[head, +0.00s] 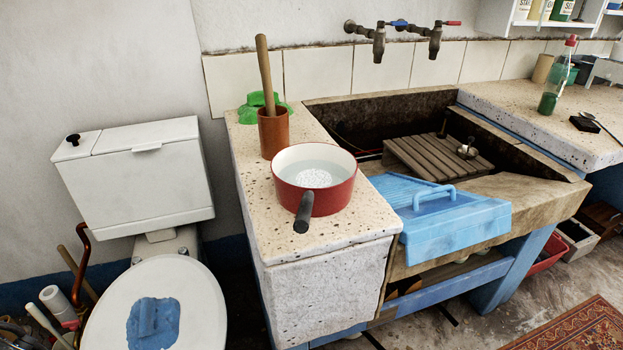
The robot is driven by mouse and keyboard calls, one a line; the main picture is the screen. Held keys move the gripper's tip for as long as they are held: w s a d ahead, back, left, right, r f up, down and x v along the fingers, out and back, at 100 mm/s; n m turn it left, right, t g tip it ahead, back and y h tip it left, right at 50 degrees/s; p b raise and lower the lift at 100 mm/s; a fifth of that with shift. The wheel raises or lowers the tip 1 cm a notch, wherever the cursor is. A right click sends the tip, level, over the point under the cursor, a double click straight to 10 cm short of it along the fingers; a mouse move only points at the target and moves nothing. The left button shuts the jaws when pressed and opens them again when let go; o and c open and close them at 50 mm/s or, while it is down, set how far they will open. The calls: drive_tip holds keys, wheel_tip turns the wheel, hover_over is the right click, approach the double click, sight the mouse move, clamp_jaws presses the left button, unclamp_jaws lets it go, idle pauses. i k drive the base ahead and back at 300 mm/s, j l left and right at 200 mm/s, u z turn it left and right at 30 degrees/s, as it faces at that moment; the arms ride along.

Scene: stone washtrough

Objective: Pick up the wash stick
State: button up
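A long wooden stick (264,72), which looks like the wash stick, stands nearly upright in a brown cylindrical holder (274,137). It leans slightly to the left at the top, and its lower end is hidden inside the holder. The holder stands on the speckled stone counter (330,236) left of the trough. My gripper is not in the head view.
A red saucepan (335,197) stands close in front of the holder, its black handle towards me. A toilet (160,300) stands left.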

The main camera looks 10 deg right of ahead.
sight(261, 40)
drive_tip(key=j+z, duration=0.15)
drive_tip(key=z, duration=0.35)
drive_tip(key=j+z, duration=0.2)
drive_tip(key=z, duration=0.25)
drive_tip(key=j+z, duration=0.15)
drive_tip(key=z, duration=0.35)
drive_tip(key=i+j+z, duration=0.1)
drive_tip(key=j+z, duration=0.15)
drive_tip(key=j, duration=0.45)
